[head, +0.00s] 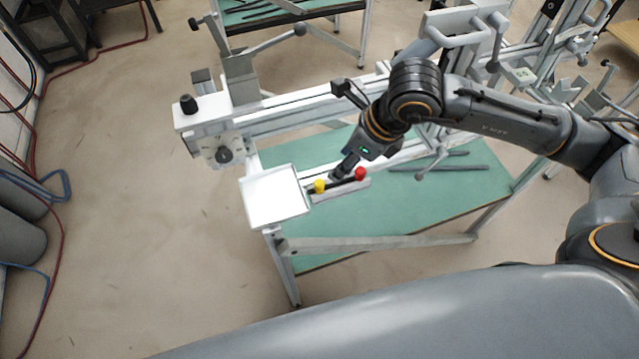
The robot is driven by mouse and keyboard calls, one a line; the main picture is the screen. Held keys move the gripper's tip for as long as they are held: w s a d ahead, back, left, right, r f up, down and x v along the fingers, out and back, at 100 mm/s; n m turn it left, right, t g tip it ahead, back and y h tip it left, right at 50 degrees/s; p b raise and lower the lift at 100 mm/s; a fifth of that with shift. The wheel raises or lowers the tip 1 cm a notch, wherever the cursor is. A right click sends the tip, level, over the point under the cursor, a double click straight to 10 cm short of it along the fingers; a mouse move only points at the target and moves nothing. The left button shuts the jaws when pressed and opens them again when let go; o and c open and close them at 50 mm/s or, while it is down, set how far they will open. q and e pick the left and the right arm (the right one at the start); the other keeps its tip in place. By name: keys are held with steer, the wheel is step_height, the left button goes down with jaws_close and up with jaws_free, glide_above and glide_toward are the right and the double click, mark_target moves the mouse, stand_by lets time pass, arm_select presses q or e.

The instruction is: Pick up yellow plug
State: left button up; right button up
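The yellow plug (319,186) shows in the head view as a small yellow knob, just right of the white tray. A red plug (360,174) is a short way to its right. A dark bar or finger part lies between the two plugs. My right gripper (344,170) comes in from the right and points down, with its tip just above and between the plugs. Its fingers are small and dark here, so I cannot tell whether they are open or touch either plug. My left gripper is not in view.
A white tray (273,197) sits at the left end of the jig. The white jig beam (290,115) runs behind my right gripper. A green tabletop (400,205) lies below, with dark rods on it. Open floor (150,250) is at left.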

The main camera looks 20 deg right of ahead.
steer(key=p, duration=0.1)
glide_above(320, 182)
steer(key=s+d, duration=0.2)
step_height(320, 182, down, 6)
steer(key=p+x, duration=0.3)
steer(key=x, duration=0.1)
steer(key=shift+w+a+f, duration=0.15)
steer(key=shift+w+a, duration=0.05)
steer(key=shift+a, duration=0.05)
steer(key=shift+w+a+f, duration=0.1)
steer(key=shift+f, duration=0.3)
steer(key=c, duration=0.9)
